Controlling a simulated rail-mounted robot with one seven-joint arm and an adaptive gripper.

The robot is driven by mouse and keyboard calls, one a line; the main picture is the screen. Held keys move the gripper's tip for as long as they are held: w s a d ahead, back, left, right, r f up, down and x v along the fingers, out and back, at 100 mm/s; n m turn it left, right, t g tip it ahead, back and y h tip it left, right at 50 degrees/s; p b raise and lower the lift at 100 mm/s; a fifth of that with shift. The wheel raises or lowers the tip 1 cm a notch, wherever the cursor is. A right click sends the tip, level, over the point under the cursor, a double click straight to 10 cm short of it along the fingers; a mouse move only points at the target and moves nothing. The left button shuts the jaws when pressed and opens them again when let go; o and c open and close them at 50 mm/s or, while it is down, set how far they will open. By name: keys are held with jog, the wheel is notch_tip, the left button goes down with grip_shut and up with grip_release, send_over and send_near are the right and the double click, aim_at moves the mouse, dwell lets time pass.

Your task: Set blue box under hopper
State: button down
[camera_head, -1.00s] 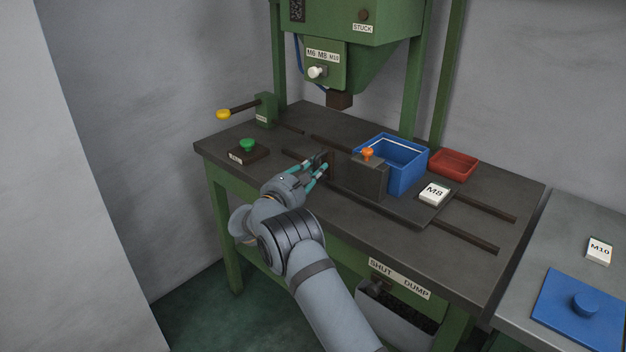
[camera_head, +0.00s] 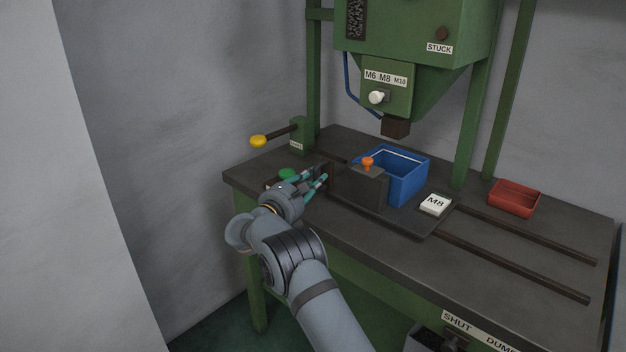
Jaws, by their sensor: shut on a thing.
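The blue box (camera_head: 407,184) is open-topped and sits upright on a dark sliding carriage (camera_head: 407,224), behind a dark block (camera_head: 358,188) with an orange knob (camera_head: 367,162). The green hopper (camera_head: 430,82) hangs above. Its dark spout (camera_head: 396,127) appears just above the box in the picture, but exact alignment in depth is hard to tell. My gripper (camera_head: 323,180) is shut on the dark upright handle (camera_head: 331,173) at the carriage's left end. The fingertips partly hide the grip.
A white M8 card (camera_head: 435,204) lies on the carriage, right of the box. A red tray (camera_head: 514,198) stands farther right. Bare rails (camera_head: 540,240) run right. A yellow-tipped lever (camera_head: 259,141) is at left; a green button (camera_head: 288,174) is partly behind my gripper.

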jog(key=shift+a+r, duration=0.15)
jog(key=shift+a, duration=0.1)
jog(key=c, duration=1.6)
grip_release()
jog(key=shift+w, duration=0.1)
jog(key=v, duration=1.2)
